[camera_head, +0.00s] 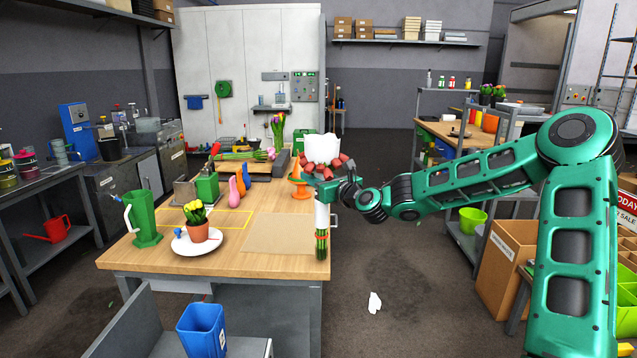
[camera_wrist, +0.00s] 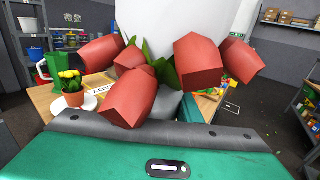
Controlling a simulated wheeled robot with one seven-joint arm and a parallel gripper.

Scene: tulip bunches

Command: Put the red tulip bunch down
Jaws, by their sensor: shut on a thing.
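The red tulip bunch (camera_head: 318,170) hangs upright at the right edge of the wooden table (camera_head: 130,258). Its red heads and white wrap are at the top, with a white sleeve and green stems below. My gripper (camera_head: 340,187) is shut on it just under the heads. In the wrist view the red heads (camera_wrist: 134,98) and white wrap fill the middle and hide the fingertips. I cannot tell whether the stems touch the table edge or hang clear of it.
A yellow outlined rectangle (camera_head: 246,220) and a brown sheet (camera_head: 285,236) lie flat on the table. A potted yellow plant (camera_head: 198,232) on a white plate, a green jug (camera_head: 143,222), and colored vases (camera_head: 240,182) stand left. A blue bin (camera_head: 202,330) is in front.

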